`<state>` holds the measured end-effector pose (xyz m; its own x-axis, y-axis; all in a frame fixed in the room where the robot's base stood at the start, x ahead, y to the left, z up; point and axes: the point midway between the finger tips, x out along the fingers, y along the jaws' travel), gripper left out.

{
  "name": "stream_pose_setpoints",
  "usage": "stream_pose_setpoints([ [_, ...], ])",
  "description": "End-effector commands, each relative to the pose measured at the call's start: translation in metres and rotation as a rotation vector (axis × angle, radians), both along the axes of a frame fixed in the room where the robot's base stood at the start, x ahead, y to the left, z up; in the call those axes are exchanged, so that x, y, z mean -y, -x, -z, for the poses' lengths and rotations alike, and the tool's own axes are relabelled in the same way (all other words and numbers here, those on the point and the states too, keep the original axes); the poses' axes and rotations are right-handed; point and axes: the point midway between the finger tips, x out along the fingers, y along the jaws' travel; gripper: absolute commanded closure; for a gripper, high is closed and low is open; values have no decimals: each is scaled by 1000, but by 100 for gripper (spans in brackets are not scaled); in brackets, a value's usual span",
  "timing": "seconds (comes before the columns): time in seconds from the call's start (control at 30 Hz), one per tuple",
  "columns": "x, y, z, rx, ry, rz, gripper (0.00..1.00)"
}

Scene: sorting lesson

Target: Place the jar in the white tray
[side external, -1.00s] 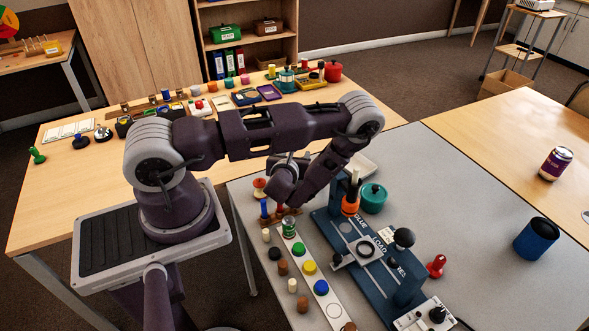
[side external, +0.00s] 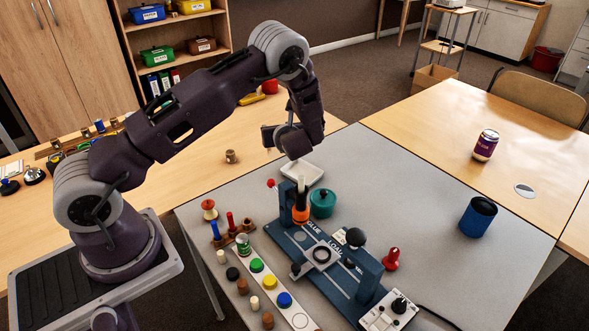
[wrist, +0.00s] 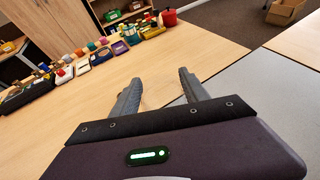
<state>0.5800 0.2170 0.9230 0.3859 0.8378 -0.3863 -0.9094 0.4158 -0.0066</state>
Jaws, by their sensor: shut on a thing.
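The white tray (side external: 318,176) lies on the grey table behind the teal lidded pot (side external: 322,203), and looks empty. My gripper (side external: 267,147) is in the air just left of and behind the tray in the side view. In the wrist view its two grey fingers (wrist: 158,88) stand apart and point over the wooden table. They are shut on the jar, but only a faint, see-through edge shows between the fingertips, so its shape and tilt are unclear. In the side view the held jar cannot be made out.
A blue fixture (side external: 335,275) with upright parts stands in front of the tray. Near it are a red pawn-like piece (side external: 391,259), a strip of coloured caps (side external: 270,281) and a blue cup (side external: 478,216). A small brown piece (side external: 232,156) stands on the wooden table. The grey table's right side is mostly clear.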

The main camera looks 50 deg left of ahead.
Motion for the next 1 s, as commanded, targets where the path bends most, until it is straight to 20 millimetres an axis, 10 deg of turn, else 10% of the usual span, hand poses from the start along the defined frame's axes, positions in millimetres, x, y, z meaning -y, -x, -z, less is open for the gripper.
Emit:
stream_pose_setpoints([
  [0.27,31,-66,-1,-2,-5,19,100],
  [0.7,32,-67,87,-6,-7,20,100],
  [1.0,32,-67,93,-3,-7,20,100],
])
